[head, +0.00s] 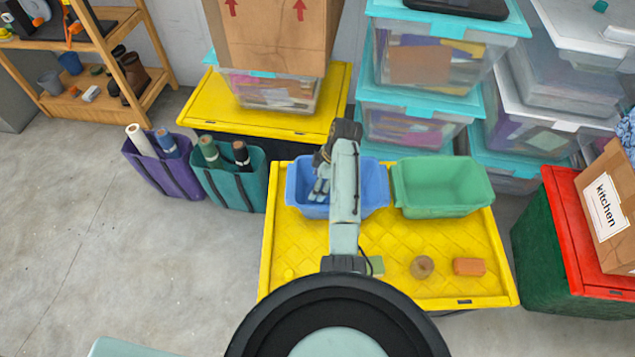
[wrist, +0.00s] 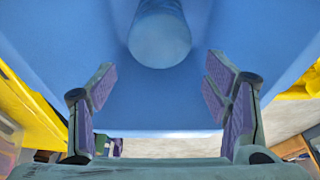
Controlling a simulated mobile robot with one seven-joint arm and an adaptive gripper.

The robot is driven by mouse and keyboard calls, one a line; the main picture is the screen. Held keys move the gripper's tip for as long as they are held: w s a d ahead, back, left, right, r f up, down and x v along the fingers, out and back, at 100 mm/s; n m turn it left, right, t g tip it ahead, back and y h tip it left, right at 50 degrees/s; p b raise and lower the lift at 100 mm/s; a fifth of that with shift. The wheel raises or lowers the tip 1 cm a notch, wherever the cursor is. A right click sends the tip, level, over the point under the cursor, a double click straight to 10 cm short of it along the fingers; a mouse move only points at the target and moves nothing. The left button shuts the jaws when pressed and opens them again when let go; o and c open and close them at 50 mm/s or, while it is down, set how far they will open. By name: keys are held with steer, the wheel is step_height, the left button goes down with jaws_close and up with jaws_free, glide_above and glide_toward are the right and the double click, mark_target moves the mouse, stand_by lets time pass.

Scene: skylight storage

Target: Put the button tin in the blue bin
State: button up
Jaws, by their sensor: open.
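The blue bin (head: 374,186) stands at the back left of the yellow lid, and its blue walls and floor fill much of the wrist view (wrist: 60,50). My gripper (head: 320,192) is over this bin. In the wrist view my gripper (wrist: 160,86) is open, its two fingers wide apart with nothing between them. A plain blue-grey cylinder (wrist: 160,38), which looks like the button tin, is inside the blue bin beyond the fingertips, apart from them. Its round end faces the camera. In the head view I cannot make it out behind the arm and bin wall.
A green bin (head: 443,187) stands to the right of the blue bin. On the yellow lid (head: 300,245) are a green block (head: 376,266), a round brown thing (head: 422,267) and an orange block (head: 469,266). Stacked clear boxes (head: 420,100) stand behind.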

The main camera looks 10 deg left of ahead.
steer(key=shift+r+p, duration=0.65)
steer(key=shift+r, duration=0.25)
steer(key=v, duration=1.2)
